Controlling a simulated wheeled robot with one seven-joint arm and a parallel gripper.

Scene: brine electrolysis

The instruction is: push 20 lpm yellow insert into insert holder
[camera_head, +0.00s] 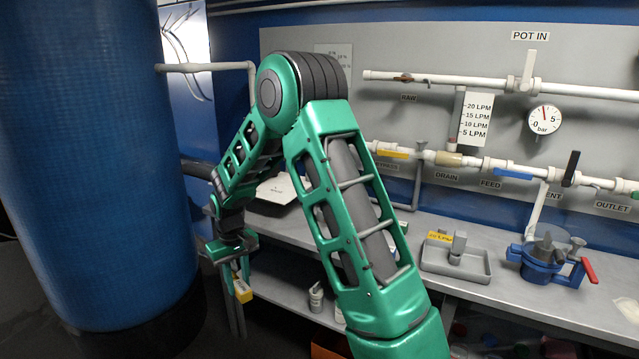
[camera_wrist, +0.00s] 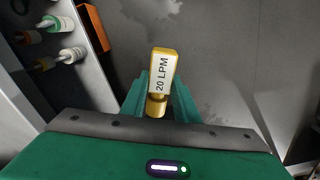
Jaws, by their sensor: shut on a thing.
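The 20 LPM yellow insert (camera_wrist: 163,68) is in my gripper (camera_wrist: 158,98), its label facing the wrist camera. The green fingers are shut on its lower, narrower part. In the head view, my gripper (camera_head: 236,272) is at the lower left, near the blue tank, and the yellow insert (camera_head: 243,291) shows at its tip. A grey tray (camera_head: 482,275) with an upright grey block stands on the bench at right, a yellow labelled piece (camera_head: 440,237) at its back left. I cannot tell which part is the insert holder.
The large blue tank (camera_head: 95,150) stands close left of my gripper. The grey bench (camera_head: 540,300) runs along the wall panel. A blue clamp-like device (camera_head: 545,262) with a red handle sits right of the tray.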

